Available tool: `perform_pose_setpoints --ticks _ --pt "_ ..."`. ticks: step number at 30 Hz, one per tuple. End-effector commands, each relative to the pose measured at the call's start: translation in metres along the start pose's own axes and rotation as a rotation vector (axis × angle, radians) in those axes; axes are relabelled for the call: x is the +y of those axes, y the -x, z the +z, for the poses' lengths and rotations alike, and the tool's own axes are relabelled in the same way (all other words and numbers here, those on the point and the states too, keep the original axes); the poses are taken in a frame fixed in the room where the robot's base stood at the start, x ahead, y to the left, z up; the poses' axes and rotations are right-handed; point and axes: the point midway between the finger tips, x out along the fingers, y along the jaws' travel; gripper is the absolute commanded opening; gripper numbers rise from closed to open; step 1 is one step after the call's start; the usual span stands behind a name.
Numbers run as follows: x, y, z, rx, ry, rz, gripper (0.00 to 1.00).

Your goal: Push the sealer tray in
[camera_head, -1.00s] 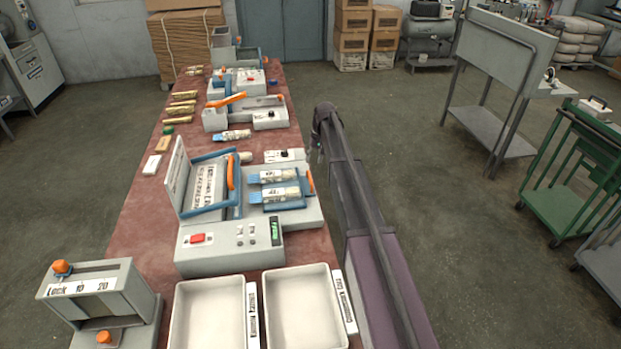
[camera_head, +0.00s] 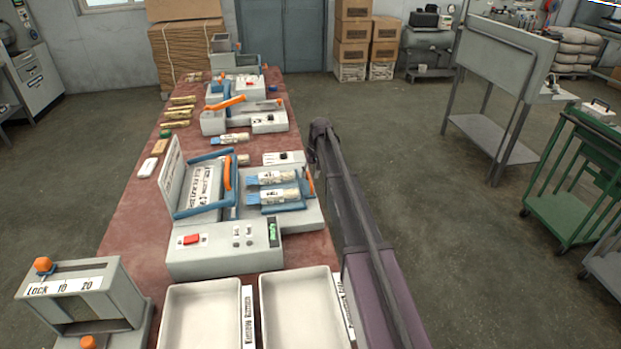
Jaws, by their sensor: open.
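The sealer (camera_head: 225,262) is a grey machine with a red button and a small green display, standing on the red-brown table. Its blue-framed lid (camera_head: 172,180) stands raised with an orange handle. The sealer tray (camera_head: 283,209) has blue edges and sits out on the sealer's right side, holding two packs (camera_head: 279,196) with blue ends. An orange handle (camera_head: 308,184) rises at its right. My gripper (camera_head: 313,153) is at the far end of my arm, just beyond and right of the tray. It is small and mostly hidden by my arm, open, with nothing seen in it.
Two white bins (camera_head: 205,318) and a grey lock device (camera_head: 78,297) stand in front of the sealer. Behind it are a grey press with an orange lever (camera_head: 226,101), a loose pack (camera_head: 232,138) and small blocks. Open floor (camera_head: 425,260) lies to the right.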

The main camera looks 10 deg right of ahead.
Motion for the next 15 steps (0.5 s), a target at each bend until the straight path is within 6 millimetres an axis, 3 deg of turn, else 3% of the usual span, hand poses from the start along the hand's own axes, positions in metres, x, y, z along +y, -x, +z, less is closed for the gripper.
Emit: perform_pose_setpoints --ticks 12,13,15 --pt "-0.0001 -0.0025 0.0 0.0 0.0 0.0 0.51" --pt "-0.0001 -0.0025 0.0 0.0 0.0 0.0 0.48" --pt "-0.0001 -0.0025 0.0 0.0 0.0 0.0 0.27"
